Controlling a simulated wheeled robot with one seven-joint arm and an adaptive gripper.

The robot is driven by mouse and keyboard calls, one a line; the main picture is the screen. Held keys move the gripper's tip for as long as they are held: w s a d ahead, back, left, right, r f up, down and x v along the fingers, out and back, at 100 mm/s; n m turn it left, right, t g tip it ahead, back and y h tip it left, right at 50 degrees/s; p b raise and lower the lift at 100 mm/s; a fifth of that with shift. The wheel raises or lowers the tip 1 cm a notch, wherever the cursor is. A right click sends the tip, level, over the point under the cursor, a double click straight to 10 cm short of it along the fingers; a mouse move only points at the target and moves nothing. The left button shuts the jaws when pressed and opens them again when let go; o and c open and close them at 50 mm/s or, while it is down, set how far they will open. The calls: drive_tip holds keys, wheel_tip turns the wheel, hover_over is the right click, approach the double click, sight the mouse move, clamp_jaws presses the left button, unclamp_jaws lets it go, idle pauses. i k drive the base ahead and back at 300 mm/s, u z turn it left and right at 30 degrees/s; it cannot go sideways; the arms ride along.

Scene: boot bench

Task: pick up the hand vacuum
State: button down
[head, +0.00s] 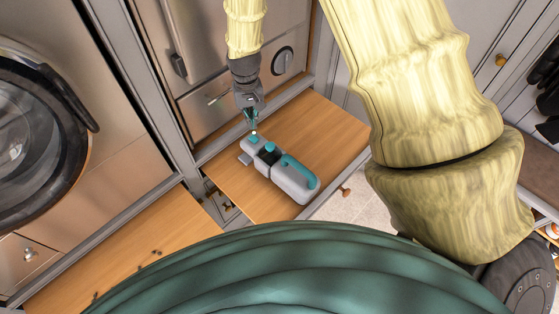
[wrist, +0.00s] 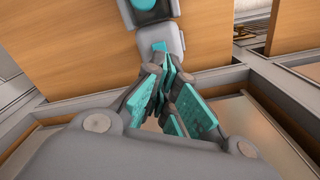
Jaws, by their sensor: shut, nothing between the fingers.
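The hand vacuum (head: 292,181) is grey with a teal handle and a black band. It lies on a wooden surface (head: 338,149) in the middle of the head view. Part of it also shows at the top of the wrist view (wrist: 163,37). My gripper (head: 253,129) is at the vacuum's narrow far end, with its fingertips at or just above that end; I cannot tell whether they touch. In the wrist view, the teal-padded fingers (wrist: 165,65) are together with nothing between them.
A washing machine door (head: 40,115) is at the left. An appliance front with a dark round knob (head: 283,61) stands behind the wooden surface. A lower wooden surface (head: 135,255) with small dark bits is at the lower left.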

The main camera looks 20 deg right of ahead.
sight(289, 174)
drive_tip(key=k, duration=1)
